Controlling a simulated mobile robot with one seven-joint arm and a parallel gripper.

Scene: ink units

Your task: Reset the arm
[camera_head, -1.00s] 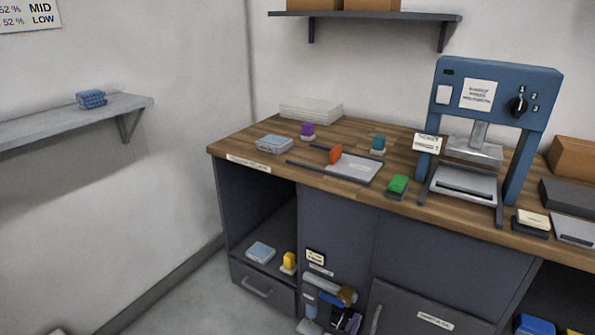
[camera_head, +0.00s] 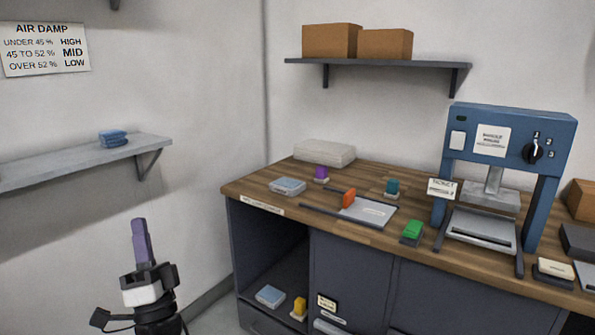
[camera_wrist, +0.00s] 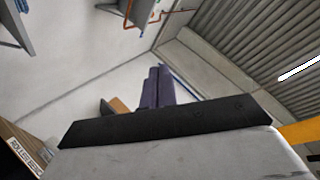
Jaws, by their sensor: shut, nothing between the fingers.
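My gripper (camera_head: 141,240) stands upright at the lower left of the head view, in front of the bare wall. Its purple fingers point up and are closed together with nothing between them. It is left of the counter and below the wall shelf, apart from both. The wrist view shows the closed fingers (camera_wrist: 158,86) against the far wall and ceiling, with the camera pointing upward.
A wooden counter (camera_head: 270,194) holds a blue press (camera_head: 560,135), a green block (camera_head: 412,230), an orange block (camera_head: 349,198) and a teal block (camera_head: 392,187). A grey wall shelf (camera_head: 60,167) carries blue items (camera_head: 113,138). Boxes (camera_head: 332,41) sit on a higher shelf (camera_head: 375,64).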

